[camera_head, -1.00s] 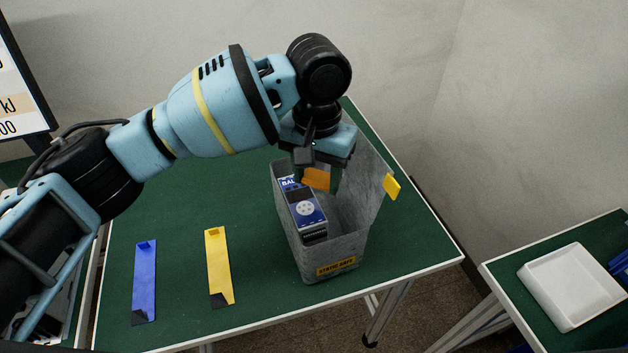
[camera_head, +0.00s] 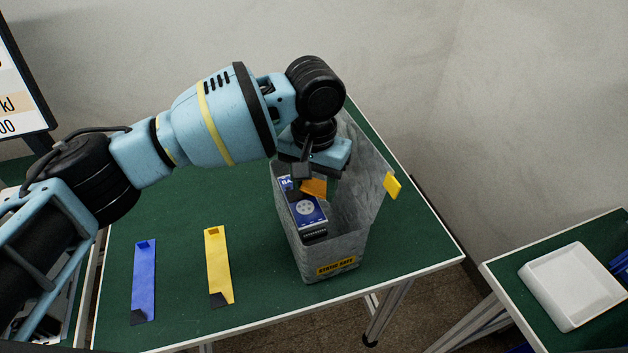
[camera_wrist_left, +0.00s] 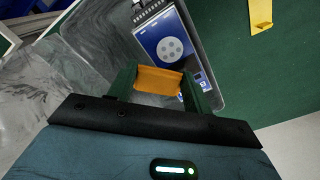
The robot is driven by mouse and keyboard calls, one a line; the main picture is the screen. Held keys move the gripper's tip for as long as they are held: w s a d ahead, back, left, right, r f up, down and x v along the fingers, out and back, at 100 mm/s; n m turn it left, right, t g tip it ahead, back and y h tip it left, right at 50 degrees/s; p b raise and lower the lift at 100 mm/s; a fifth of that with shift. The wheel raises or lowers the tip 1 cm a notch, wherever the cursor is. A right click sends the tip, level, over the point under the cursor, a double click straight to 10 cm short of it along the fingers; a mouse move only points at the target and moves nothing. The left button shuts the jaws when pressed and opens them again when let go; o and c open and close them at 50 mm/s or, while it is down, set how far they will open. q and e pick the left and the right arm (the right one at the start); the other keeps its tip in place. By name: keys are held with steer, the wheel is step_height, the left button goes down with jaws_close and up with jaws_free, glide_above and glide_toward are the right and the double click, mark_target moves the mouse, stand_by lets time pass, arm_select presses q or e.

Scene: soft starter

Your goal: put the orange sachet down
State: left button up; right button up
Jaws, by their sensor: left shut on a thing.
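The orange sachet (camera_head: 314,188) is in my left gripper (camera_head: 318,187), between its green fingers. My left gripper is shut on the sachet and points down into the open grey box (camera_head: 345,249). The sachet also shows in the left wrist view (camera_wrist_left: 158,80), held between the two fingertips (camera_wrist_left: 160,82). Beside the sachet, inside the box, stands a blue and white device (camera_head: 308,212); it also shows in the left wrist view (camera_wrist_left: 167,42). Whether the sachet touches the device or the box floor cannot be told. My right gripper is not in view.
The box's lid (camera_head: 367,160) stands open on the right, with a yellow tab (camera_head: 391,186). A blue strip (camera_head: 144,282) and a yellow strip (camera_head: 217,262) lie on the green table (camera_head: 180,325). A white tray (camera_head: 567,287) sits on another table at right.

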mark_target(314, 189)
arm_select(q)
steer(key=shift+f, duration=0.45)
steer(key=o, duration=1)
steer(key=shift+c, duration=0.2)
step_height(314, 189, up, 13)
steer(key=shift+p, duration=0.3)
